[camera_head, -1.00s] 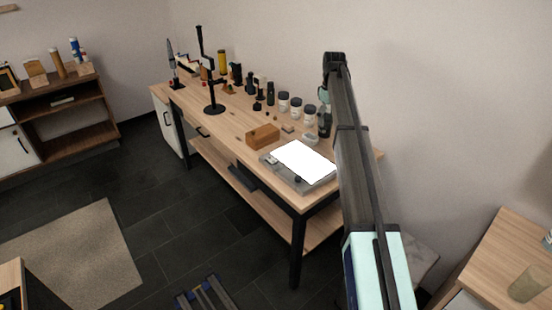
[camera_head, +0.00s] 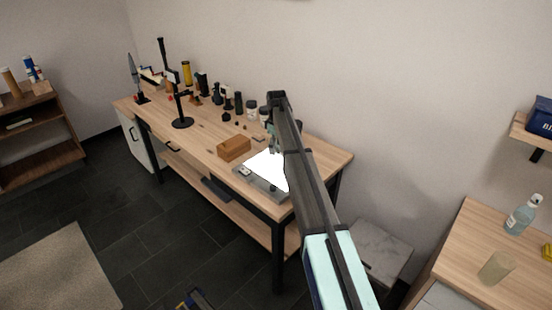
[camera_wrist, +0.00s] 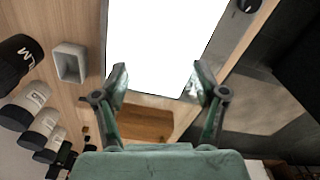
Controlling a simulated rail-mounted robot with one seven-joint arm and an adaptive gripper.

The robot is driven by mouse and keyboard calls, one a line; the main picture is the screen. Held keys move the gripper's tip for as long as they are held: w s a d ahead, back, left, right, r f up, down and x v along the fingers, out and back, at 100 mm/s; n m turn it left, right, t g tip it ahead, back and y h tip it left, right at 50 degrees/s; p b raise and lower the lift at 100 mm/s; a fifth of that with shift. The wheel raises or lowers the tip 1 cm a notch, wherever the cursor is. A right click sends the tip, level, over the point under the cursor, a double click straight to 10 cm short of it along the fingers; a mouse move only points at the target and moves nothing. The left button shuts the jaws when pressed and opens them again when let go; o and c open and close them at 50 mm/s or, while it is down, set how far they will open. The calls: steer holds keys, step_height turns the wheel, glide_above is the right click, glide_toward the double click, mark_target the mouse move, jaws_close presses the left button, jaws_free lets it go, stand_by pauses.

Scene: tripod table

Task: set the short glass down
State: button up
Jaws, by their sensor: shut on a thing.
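My gripper (camera_wrist: 162,83) shows in the wrist view with its two green fingers a hand's width apart. It is shut on the short glass, which is clear and hard to make out against the bright white surface behind it. That bright white panel (camera_wrist: 150,40) fills the upper middle of the wrist view. In the head view my gripper (camera_head: 273,146) hangs over the back edge of the white panel (camera_head: 264,170) on the workbench. My arm hides the panel's right side. I cannot tell how high the glass is above the panel.
The workbench (camera_head: 325,158) also holds a wooden block (camera_head: 234,148), a black stand (camera_head: 182,122) and a row of jars along the wall. A small grey dish (camera_wrist: 69,62) lies left of the fingers. At right, another table carries a beige cup (camera_head: 497,267) and a bottle (camera_head: 523,214).

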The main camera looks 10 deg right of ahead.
steer(key=shift+f+p, duration=0.95)
steer(key=shift+f, duration=2.95)
steer(key=shift+f, duration=0.2)
steer(key=o, duration=1.8)
steer(key=shift+c, duration=0.2)
step_height(320, 180, up, 12)
steer(key=b, duration=0.4)
steer(key=shift+r, duration=0.2)
